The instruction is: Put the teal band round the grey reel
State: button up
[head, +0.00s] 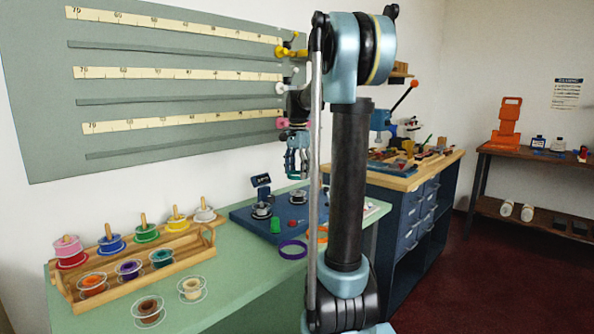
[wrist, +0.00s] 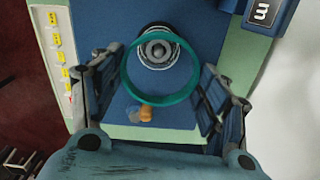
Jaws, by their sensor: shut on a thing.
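The teal band (wrist: 158,100) is a thin ring held out round between the two fingers of my gripper (wrist: 160,68) in the wrist view. The grey reel (wrist: 158,47) stands on a blue base below, showing through the far part of the ring. The band looks above the reel, not level with it, and is off-centre toward the near side. In the head view my gripper (head: 297,162) points down over the blue unit (head: 243,222); the band is hard to make out there. Two reels stand on that unit; I cannot tell which is under the band.
A purple ring (head: 293,249) lies at the unit's front edge, with an orange band partly behind my arm. A green piece (head: 277,225) stands nearby. A wooden rack (head: 140,262) of coloured reels is at left. The ruled wall board (head: 165,85) is behind.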

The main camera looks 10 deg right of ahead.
jog(key=shift+d+f, duration=0.1)
jog(key=shift+f, duration=2.85)
jog(key=shift+f, duration=0.8)
jog(key=o, duration=0.7)
jog(key=shift+o, duration=0.2)
jog(key=shift+r, duration=0.1)
jog(key=shift+s+r, duration=0.1)
jog(key=shift+r, duration=3.3)
